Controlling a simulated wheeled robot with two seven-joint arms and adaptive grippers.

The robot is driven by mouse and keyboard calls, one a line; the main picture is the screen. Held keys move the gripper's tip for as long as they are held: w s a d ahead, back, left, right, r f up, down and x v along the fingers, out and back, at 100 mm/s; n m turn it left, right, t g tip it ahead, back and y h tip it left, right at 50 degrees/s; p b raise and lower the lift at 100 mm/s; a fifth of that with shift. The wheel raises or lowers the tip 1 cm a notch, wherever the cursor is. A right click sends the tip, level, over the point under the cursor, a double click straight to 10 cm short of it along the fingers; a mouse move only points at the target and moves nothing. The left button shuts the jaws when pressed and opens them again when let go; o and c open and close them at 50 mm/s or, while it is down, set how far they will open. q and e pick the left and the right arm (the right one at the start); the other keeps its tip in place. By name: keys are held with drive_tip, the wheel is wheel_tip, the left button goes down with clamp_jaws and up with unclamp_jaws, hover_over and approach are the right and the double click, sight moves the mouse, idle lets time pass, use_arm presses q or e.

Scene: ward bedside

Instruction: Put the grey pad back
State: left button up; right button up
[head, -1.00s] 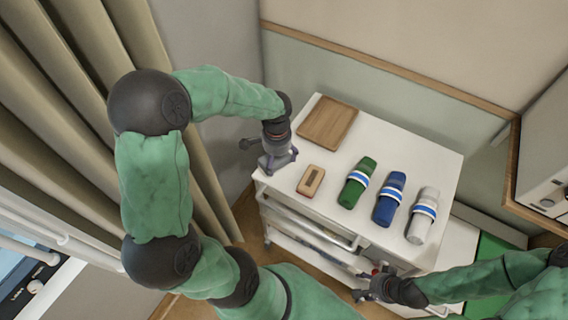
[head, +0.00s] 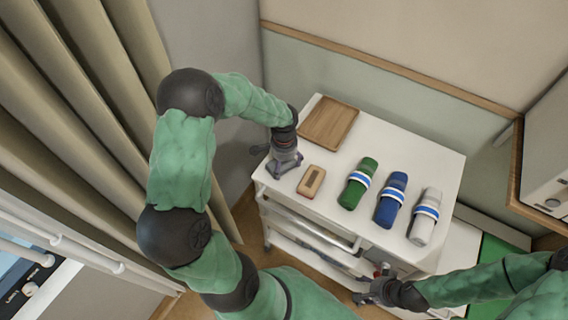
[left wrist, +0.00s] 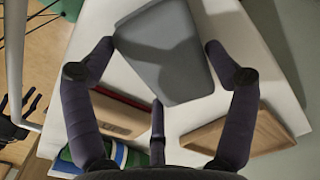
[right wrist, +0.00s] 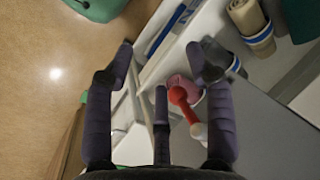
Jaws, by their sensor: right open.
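The grey pad (left wrist: 165,55) is large in the left wrist view, between the two spread fingers of my left gripper (left wrist: 162,45), whose tips lie at its sides. In the head view my left gripper (head: 286,166) and the grey shape at its fingers are over the left end of the white trolley top (head: 385,150), left of the tan block. The pad is mostly hidden there, and its height above the top is hard to tell. My right gripper (head: 376,290) is open and empty in front of the trolley; it also shows in the right wrist view (right wrist: 160,52).
A wooden tray (head: 328,123) lies at the back left of the top. A tan block (head: 311,181) lies near the front edge. Green (head: 357,184), blue (head: 390,199) and white (head: 424,217) banded rolls lie to the right. A red-ended object (right wrist: 180,97) is near my right fingers.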

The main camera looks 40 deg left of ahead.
sight(284, 164)
use_arm(q)
drive_tip(key=shift+o, duration=0.5)
drive_tip(key=shift+r, duration=0.3)
wheel_tip(284, 164, up, 11)
drive_tip(key=p, duration=0.2)
drive_tip(key=shift+r, duration=0.2)
